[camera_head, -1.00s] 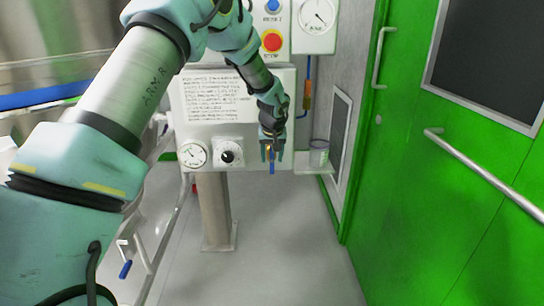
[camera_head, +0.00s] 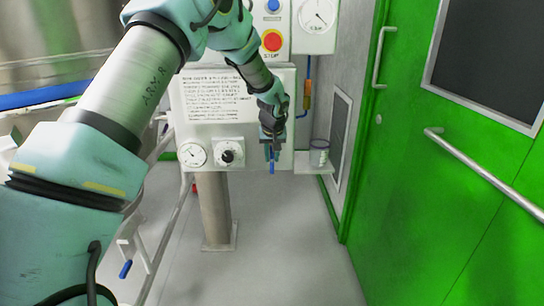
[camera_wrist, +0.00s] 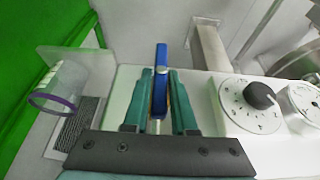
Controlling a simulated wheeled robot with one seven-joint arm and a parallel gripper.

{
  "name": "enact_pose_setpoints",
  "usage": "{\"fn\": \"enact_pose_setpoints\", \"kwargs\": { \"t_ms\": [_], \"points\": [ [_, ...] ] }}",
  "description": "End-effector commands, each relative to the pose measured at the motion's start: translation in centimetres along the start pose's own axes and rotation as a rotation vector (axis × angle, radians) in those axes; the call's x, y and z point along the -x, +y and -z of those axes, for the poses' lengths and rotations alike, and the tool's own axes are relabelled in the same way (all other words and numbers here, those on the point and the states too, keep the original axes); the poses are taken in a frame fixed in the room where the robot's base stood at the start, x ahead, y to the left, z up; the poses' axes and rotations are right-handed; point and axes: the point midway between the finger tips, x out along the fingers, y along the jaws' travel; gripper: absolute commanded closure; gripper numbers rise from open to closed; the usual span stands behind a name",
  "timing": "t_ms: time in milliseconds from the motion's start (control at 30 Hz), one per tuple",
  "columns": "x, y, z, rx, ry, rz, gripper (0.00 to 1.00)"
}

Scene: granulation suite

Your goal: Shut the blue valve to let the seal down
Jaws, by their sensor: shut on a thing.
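The blue valve handle (camera_wrist: 160,78) stands between the two teal fingers of my gripper (camera_wrist: 162,90) in the wrist view. The fingers are shut on it, one on each side, and its end sticks out past the fingertips. In the head view, my gripper (camera_head: 271,152) is at the lower right of the white panel, and the blue handle (camera_head: 272,168) points down below it. The fingers hide most of the handle and its pivot there.
A gauge (camera_head: 192,154) and a black knob (camera_head: 228,152) are on the panel left of my gripper. A cup (camera_head: 319,153) sits on a small shelf (camera_head: 313,169) close on the right. A green door (camera_head: 410,190) is farther right. Another blue handle (camera_head: 126,268) is at lower left.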

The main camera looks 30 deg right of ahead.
Motion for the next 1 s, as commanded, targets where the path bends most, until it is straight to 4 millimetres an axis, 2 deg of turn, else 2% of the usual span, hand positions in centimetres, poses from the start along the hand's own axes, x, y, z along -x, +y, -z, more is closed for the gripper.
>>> {"fn": "enact_pose_setpoints", "kwargs": {
  "t_ms": [367, 1000],
  "points": [
    [-0.1, 0.5, -0.1, -0.041, 0.002, 0.087, 1.0],
    [-0.5, 1.3, -0.2, -0.257, 0.004, 0.613, 1.0]
  ]
}}
